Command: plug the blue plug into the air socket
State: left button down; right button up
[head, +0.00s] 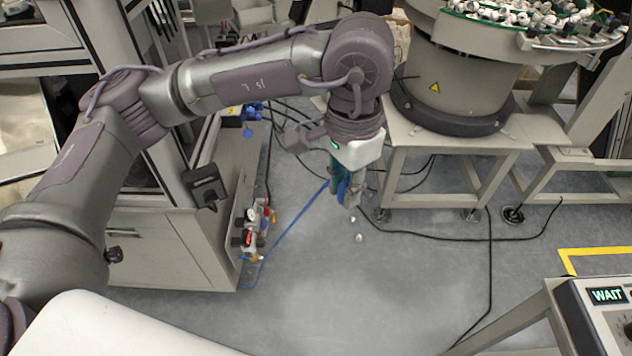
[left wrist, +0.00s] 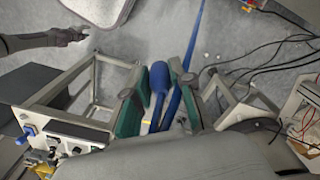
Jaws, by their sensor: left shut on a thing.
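My left gripper (head: 345,190) hangs over the floor near the middle of the head view, fingers pointing down. In the left wrist view its green-padded fingers (left wrist: 160,108) are closed around the blue plug (left wrist: 160,77), whose rounded end sticks out past them. A blue hose (head: 295,218) runs from near the gripper down to the floor beside the cabinet; it also shows in the left wrist view (left wrist: 194,38). Air fittings (head: 252,237) with red and yellow parts sit on the cabinet's side, left of the gripper; I cannot make out the socket itself. My right gripper (left wrist: 77,35) shows small.
The cabinet (head: 165,240) stands at left. A bowl feeder (head: 455,80) on a table (head: 450,143) is right of the gripper. Black cables (head: 430,236) lie on the floor. A WAIT panel (head: 606,296) is at lower right. The middle floor is mostly clear.

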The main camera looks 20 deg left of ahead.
pick_arm(q)
jog(key=shift+d+r, duration=0.25)
jog(key=shift+d, duration=0.1)
jog(key=w+d+f+m, duration=0.4)
jog(key=f, duration=0.1)
jog(key=shift+m, duration=0.4)
jog(key=s+a+r+n, duration=0.6)
jog(key=a+r+n, duration=0.2)
jog(key=r, duration=0.2)
